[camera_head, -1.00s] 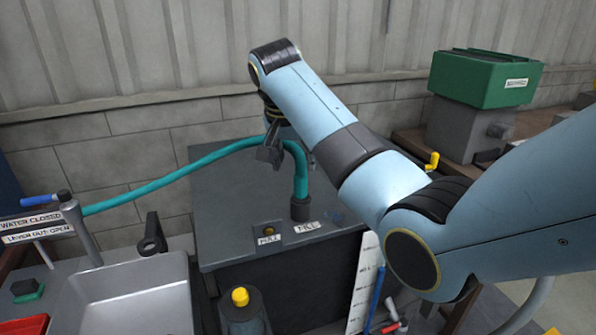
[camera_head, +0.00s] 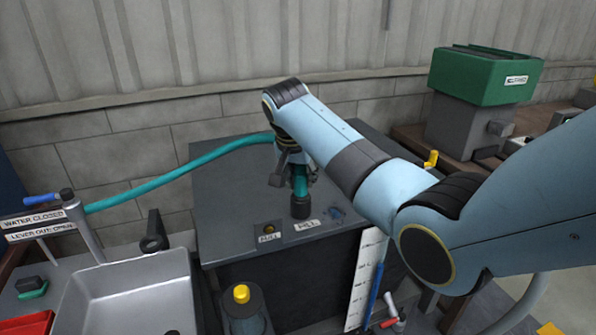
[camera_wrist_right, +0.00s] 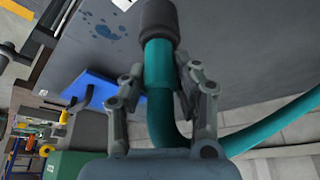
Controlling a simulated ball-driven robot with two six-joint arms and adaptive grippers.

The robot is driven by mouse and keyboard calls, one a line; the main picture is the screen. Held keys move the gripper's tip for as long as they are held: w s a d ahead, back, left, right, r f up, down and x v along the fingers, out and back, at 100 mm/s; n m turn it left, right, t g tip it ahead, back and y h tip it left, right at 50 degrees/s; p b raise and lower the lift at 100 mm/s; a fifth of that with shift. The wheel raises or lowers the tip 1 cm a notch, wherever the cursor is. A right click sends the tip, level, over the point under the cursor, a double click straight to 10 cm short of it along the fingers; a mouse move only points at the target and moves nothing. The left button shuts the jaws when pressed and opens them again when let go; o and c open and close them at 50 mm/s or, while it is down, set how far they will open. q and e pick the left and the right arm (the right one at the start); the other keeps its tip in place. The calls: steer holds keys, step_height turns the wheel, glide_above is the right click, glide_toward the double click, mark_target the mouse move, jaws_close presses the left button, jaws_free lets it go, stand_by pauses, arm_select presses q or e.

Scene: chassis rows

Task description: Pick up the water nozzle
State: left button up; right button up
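The water nozzle is the dark end piece (camera_head: 301,206) of a teal hose. It stands upright on the top of the dark tank (camera_head: 225,205), beside the FILL label. In the right wrist view the dark nozzle end (camera_wrist_right: 159,22) is at the top, with the teal hose (camera_wrist_right: 160,95) running down from it. My right gripper (camera_head: 292,180) is at the hose just above the nozzle. In the wrist view its two fingers (camera_wrist_right: 162,80) stand apart, one on each side of the hose, with narrow gaps. My left gripper is not in view.
A grey sink (camera_head: 130,295) and a lever with the WATER CLOSED sign (camera_head: 35,219) are at the left. A yellow-topped bottle (camera_head: 242,310) stands before the tank. A green box (camera_head: 485,75) is at the back right. The wall is behind the tank.

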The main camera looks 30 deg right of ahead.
jaws_close()
steer(key=shift+r, duration=0.5)
steer(key=r, duration=0.1)
steer(key=r+b, duration=0.1)
steer(key=r, duration=0.1)
steer(key=shift+s+d+r, duration=0.15)
steer(key=shift+s+r, duration=0.05)
steer(key=s+d+r, duration=0.3)
steer(key=s+r, duration=0.3)
steer(key=s, duration=0.4)
steer(key=shift+s+d+r, duration=0.15)
steer(key=shift+s+r, duration=0.2)
